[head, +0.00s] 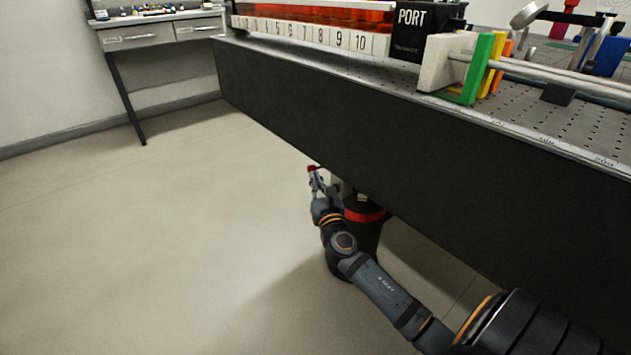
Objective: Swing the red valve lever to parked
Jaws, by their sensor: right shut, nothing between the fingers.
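A small red piece (312,168), which looks like the end of the red valve lever, shows just beyond my right gripper, below the bench's front edge. The rest of the lever is hidden or too small to make out. My right gripper (316,182) is shut and empty, with its fingertips at or very near the red piece; I cannot tell whether they touch. A dark cylinder with a red band (368,214) stands under the bench, partly behind my right arm. My left gripper is not in view.
The bench's dark front panel (400,130) overhangs the gripper area. On top are a numbered strip (305,32), a black PORT box (408,35) and coloured plates (482,68). A side table (160,32) stands at the back left. The floor (150,240) to the left is clear.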

